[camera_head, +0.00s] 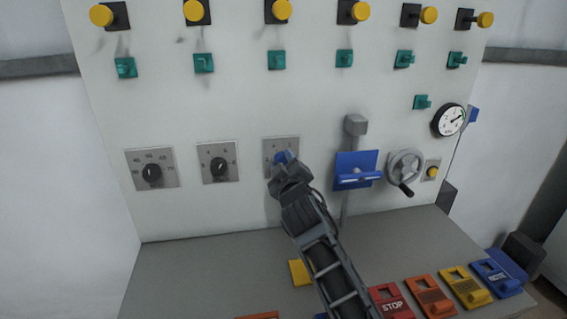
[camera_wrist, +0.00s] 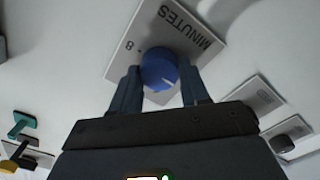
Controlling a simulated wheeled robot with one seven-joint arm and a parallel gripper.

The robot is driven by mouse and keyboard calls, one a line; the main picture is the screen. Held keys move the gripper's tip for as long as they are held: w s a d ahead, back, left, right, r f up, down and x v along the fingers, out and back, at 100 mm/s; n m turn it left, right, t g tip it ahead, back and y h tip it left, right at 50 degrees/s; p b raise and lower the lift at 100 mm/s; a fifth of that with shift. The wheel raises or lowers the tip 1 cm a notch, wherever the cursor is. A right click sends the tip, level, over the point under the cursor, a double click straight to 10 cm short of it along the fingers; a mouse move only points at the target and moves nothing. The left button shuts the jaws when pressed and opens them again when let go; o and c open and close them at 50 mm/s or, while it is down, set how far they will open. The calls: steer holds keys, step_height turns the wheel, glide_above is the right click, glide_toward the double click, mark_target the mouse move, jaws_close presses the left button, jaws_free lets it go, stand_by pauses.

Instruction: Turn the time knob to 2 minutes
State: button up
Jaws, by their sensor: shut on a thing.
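The time knob is blue, on a grey plate (camera_head: 283,143) in the middle of the panel in the head view, mostly hidden by my gripper (camera_head: 285,163). In the wrist view the blue knob (camera_wrist: 158,68) sits on its plate (camera_wrist: 147,28), which reads "MINUTES" and "8" upside down. A white mark on the knob points down and slightly right in that view. My gripper (camera_wrist: 160,76) has one finger on each side of the knob and is shut on it. The other numbers on the plate are hidden or too small to read.
Two black knobs (camera_head: 152,173) (camera_head: 218,168) are to the left. A blue bracket (camera_head: 356,170) and a grey handwheel (camera_head: 405,168) are to the right. Teal hooks (camera_head: 277,60) and yellow buttons (camera_head: 281,10) line the top. Coloured tags (camera_head: 431,297) lie on the grey ledge (camera_head: 205,275).

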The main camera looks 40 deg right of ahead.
stand_by(0.4)
steer(key=o, duration=1.1)
steer(key=shift+c, duration=0.2)
steer(key=shift+s+a+f, duration=0.1)
steer(key=shift+s+a, duration=0.25)
steer(key=shift+s, duration=0.1)
steer(key=b+v, duration=0.2)
steer(key=v, duration=0.4)
steer(key=shift+s+a, duration=0.25)
steer(key=shift+s, duration=0.05)
